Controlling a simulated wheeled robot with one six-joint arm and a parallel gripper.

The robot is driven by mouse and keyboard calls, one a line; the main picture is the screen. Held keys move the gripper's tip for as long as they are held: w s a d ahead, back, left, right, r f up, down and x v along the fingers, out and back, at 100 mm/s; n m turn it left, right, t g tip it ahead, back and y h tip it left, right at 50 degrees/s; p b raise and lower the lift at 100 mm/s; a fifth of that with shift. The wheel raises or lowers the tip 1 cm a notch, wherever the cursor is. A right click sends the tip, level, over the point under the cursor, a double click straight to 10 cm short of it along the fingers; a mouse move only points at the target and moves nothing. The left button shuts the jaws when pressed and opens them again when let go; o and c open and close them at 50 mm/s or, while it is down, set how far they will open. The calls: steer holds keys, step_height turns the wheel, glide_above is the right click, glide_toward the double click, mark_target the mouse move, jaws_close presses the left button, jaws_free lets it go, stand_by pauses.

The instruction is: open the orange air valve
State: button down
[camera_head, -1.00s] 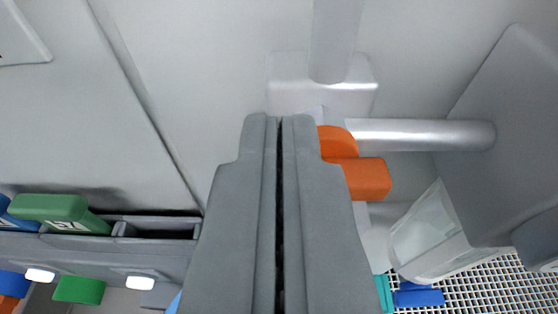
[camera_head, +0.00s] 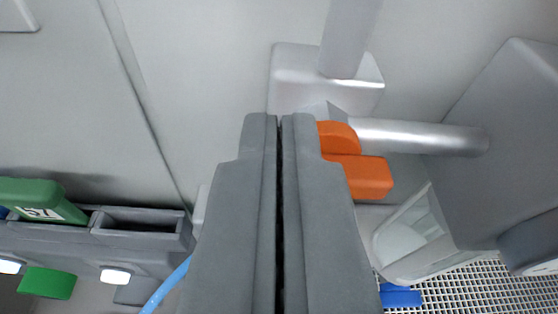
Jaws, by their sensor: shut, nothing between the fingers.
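The orange air valve handle (camera_head: 362,172) shows just right of my gripper's fingertips. Its left part is hidden behind the right finger. It sits below a grey-white block (camera_head: 300,82), with a silver pipe (camera_head: 425,136) running to the right from it. My gripper (camera_head: 279,122) is shut and empty, its two fingers pressed together and pointing up the picture. The right finger overlaps the handle in the picture; I cannot tell whether they touch.
A grey box-like body (camera_head: 510,150) stands at the right, with a clear cup (camera_head: 405,240) beside it. A white grid (camera_head: 480,290) lies below. At lower left is a grey rack (camera_head: 140,228) with a green tab (camera_head: 42,200) marked 57. A blue hose (camera_head: 165,287) runs near my gripper.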

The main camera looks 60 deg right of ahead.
steer(key=shift+w+a+f+n, duration=0.1)
steer(key=shift+w+f+n, duration=0.05)
steer(key=shift+n, duration=0.35)
steer(key=f+n+h, duration=0.1)
steer(key=n, duration=0.2)
steer(key=f+n+g+h, duration=0.1)
steer(key=n, duration=0.3)
steer(key=f+n+g+h, duration=0.1)
steer(key=n, duration=0.2)
steer(key=shift+w+a+f+h, duration=0.2)
steer(key=shift+w+h, duration=0.05)
steer(key=shift+h, duration=0.05)
stand_by(0.4)
steer(key=shift+f, duration=0.15)
stand_by(1.1)
